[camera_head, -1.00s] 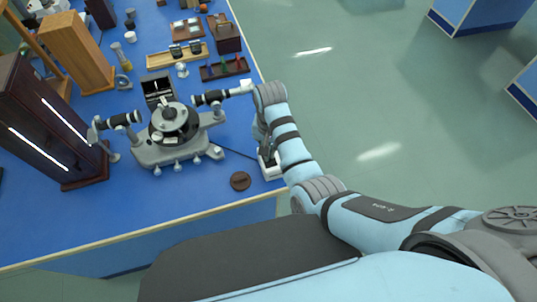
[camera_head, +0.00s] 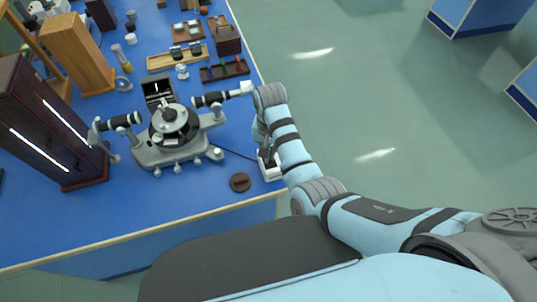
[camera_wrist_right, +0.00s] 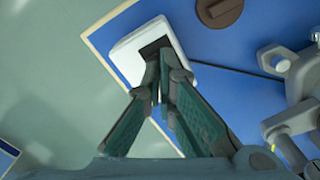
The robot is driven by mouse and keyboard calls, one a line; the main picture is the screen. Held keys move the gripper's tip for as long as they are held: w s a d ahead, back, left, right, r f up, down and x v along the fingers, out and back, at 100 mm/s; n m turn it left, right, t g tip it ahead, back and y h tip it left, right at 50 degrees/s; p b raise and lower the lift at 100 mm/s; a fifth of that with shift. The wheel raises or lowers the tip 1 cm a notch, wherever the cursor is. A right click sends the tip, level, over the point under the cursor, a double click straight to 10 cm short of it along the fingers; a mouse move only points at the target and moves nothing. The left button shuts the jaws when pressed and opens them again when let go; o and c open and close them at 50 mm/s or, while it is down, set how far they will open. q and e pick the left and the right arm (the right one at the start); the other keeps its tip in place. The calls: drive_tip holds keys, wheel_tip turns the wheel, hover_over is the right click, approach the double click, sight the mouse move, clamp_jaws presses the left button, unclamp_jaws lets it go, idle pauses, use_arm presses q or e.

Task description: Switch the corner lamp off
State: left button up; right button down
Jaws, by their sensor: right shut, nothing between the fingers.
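A white box (camera_head: 273,174) with a dark switch-like piece on top sits at the near right corner of the blue bench. It also shows in the right wrist view (camera_wrist_right: 126,62), where the dark piece (camera_wrist_right: 152,47) lies beyond my fingertips. My right gripper (camera_wrist_right: 161,68) is shut and empty, its tips over the white box at the dark piece. I cannot tell whether the tips touch it, or which way the switch is set. A dark cable (camera_head: 236,153) runs from the box toward the grey spectrometer (camera_head: 172,145). I cannot pick out the lamp itself for sure. My left gripper is out of view.
A brown disc (camera_head: 240,182) lies left of the white box. A tall dark wooden cabinet (camera_head: 50,125) and a lighter wooden one (camera_head: 78,60) stand at the left. Small trays and parts fill the back. The bench edge runs close beside my right arm, with open floor beyond.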

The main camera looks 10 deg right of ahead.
sight(270, 161)
drive_tip(key=shift+f+b, duration=0.6)
drive_tip(key=shift+f, duration=0.6)
idle(0.8)
wheel_tip(270, 161, up, 2)
drive_tip(key=p, duration=0.2)
drive_tip(key=shift+r+p, duration=0.25)
drive_tip(key=shift+p, duration=0.1)
drive_tip(key=shift+w+r, duration=0.1)
drive_tip(key=shift+r, duration=2.15)
